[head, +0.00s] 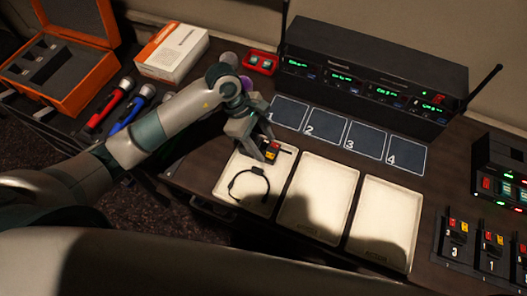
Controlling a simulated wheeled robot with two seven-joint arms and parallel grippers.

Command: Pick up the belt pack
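A small dark belt pack (271,153) with a red and a yellow patch lies at the back of the left cream tray (227,189). A thin black headset or cable loop (248,185) lies in front of it in the same tray. My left gripper (267,147) points down over the back of this tray, right at the belt pack. Its two fingers look spread apart and partly cover the pack. I cannot tell whether they touch it. My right gripper is not in view.
Two more cream trays (318,200) (382,223) are empty. Numbered dark pads (325,126) and a black receiver rack with antennas (370,75) stand behind. Belt packs in a charger (456,240) are at right. Microphones (133,112), a white box (172,52) and an orange case (85,70) are left.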

